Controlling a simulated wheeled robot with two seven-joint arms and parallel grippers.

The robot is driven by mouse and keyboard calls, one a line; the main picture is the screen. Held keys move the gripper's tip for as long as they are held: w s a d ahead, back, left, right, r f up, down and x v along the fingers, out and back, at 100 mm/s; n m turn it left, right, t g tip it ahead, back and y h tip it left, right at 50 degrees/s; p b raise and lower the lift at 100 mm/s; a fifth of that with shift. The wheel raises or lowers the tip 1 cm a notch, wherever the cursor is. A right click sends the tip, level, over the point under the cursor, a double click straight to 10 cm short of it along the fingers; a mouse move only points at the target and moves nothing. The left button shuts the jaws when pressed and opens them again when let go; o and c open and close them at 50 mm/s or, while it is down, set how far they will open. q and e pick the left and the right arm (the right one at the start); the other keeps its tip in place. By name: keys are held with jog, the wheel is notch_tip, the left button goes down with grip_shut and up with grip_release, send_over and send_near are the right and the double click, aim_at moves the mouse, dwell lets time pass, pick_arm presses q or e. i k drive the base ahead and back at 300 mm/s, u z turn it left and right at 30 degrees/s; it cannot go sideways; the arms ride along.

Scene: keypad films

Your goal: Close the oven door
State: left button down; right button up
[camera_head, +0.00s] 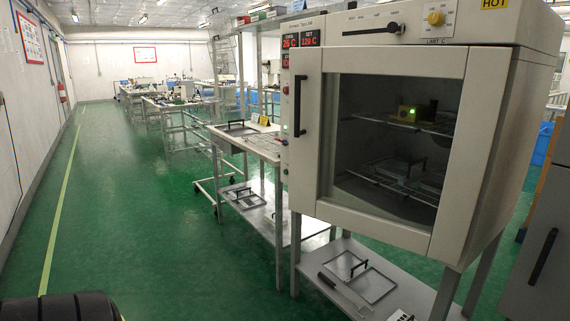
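The oven (500,130) is a large white box on a metal stand at the right. Its white-framed door (390,225) has a dark glass window (390,125) and an upright black handle (300,105) near its left edge. The left edge of the door covers part of the control panel with red displays (301,40), so the door looks slightly ajar. No clear gap shows. Wire racks (405,122) and a small box with a green light (408,113) show through the glass. Neither of my grippers is in view.
Trays with black handles lie on the stand's lower shelf (400,295) below the oven and on a cart (262,147) left of it. A grey cabinet (545,215) stands at the right edge. Open green floor (150,220) lies to the left.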

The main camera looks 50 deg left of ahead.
aim_at(483, 70)
jog(key=u, duration=0.75)
jog(key=i, duration=1.4)
jog(key=u, duration=0.4)
